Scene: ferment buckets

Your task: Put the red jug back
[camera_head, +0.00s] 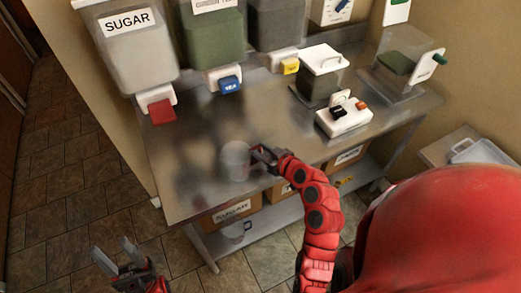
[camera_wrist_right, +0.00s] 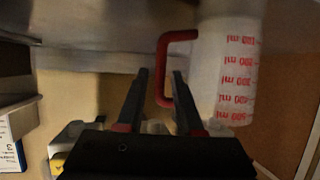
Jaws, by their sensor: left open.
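The red jug (camera_head: 236,161) is a translucent measuring jug near the front edge of the metal table. In the right wrist view the jug (camera_wrist_right: 227,75) shows red ml markings and a red handle (camera_wrist_right: 163,75). My right gripper (camera_head: 264,156) is just right of the jug. In its wrist view the right gripper's fingers (camera_wrist_right: 161,75) are apart, with the handle's upright bar between them in the picture; contact is not visible. My left gripper (camera_head: 119,260) is open and empty, low at the left, away from the table.
Bins with red, blue and yellow taps line the table's back, one labelled SUGAR (camera_head: 130,45). A white device (camera_head: 343,117) stands on the table (camera_head: 190,150). The table's left part is clear.

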